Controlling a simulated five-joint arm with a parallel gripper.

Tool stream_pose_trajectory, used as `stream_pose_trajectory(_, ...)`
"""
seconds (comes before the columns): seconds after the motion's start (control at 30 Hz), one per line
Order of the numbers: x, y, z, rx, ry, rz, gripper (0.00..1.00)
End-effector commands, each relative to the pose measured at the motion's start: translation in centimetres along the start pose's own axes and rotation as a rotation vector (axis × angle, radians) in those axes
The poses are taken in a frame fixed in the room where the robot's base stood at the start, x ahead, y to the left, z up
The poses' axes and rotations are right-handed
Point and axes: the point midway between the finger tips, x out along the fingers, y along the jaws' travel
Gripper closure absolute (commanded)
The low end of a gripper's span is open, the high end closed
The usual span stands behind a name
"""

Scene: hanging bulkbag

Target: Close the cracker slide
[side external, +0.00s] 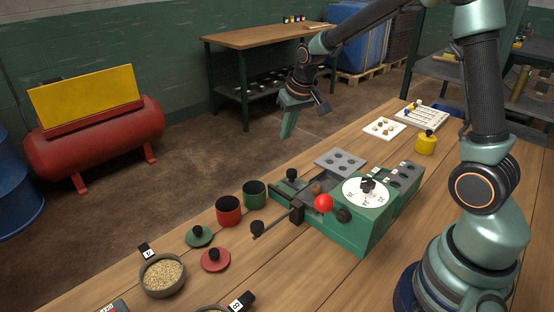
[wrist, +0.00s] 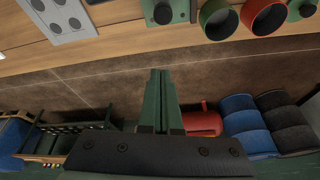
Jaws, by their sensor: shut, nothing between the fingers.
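The green cracker (side external: 352,228) stands on the wooden bench, with a white dial on top and a red ball beside it. Its slide (side external: 288,187), a green plate with a black knob, reaches out from the body on the far side; a small brown thing (side external: 317,188) lies between the knob and the dial. In the wrist view a green plate with a black knob (wrist: 163,13), apparently the slide, is cut by the top edge. My gripper (side external: 287,136) is shut and empty, up in the air beyond the bench edge, apart from the slide. Its fingers (wrist: 160,72) show together over the floor.
Red cup (side external: 229,211) and green cup (side external: 254,193) stand left of the cracker, with lids and a grain bowl (side external: 162,276) nearer. A grey plate with holes (side external: 341,161), a white tray (side external: 384,128) and a yellow pot (side external: 426,144) lie right.

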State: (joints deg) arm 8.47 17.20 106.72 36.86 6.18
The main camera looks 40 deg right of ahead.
Motion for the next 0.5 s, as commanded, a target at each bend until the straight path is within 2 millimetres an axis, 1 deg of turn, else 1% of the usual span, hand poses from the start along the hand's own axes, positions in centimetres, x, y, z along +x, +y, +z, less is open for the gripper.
stream_pose_trajectory(0.17, 2.2, 0.1, 0.1, 0.0, -0.005, 0.001, 1.0)
stream_pose_trajectory(0.3, 4.7, 0.2, 0.2, 0.0, -0.006, 0.002, 1.0)
stream_pose_trajectory(0.5, 7.7, 0.3, 0.1, 0.0, -0.004, 0.002, 1.0)
